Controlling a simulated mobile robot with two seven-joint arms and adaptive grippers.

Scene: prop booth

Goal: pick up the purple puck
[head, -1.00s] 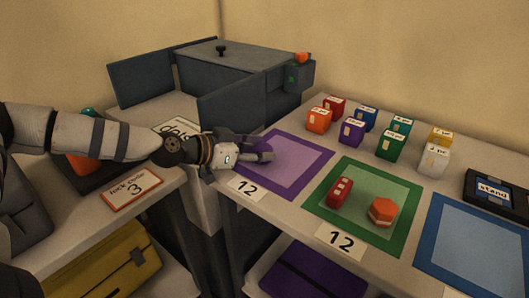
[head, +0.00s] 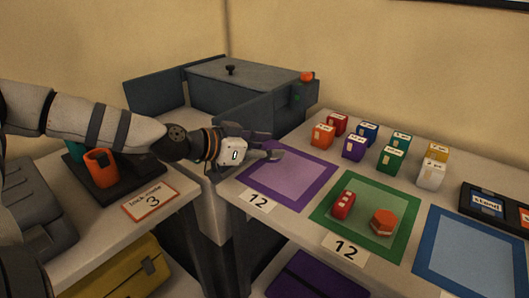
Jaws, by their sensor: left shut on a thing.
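My left gripper (head: 272,154) reaches in from the left over the far left corner of the purple-bordered mat (head: 312,200). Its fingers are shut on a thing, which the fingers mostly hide. I take this to be the purple puck, but its outline cannot be made out. No other purple puck shows on the visible part of the mat. My right gripper is not in view.
Beside it is a green mat (head: 327,222) with a red block (head: 344,205) and an orange hexagonal piece (head: 383,222). A blue mat (head: 470,255) is empty. Several labelled blocks stand behind. A grey open-doored cabinet (head: 240,85) stands behind the gripper.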

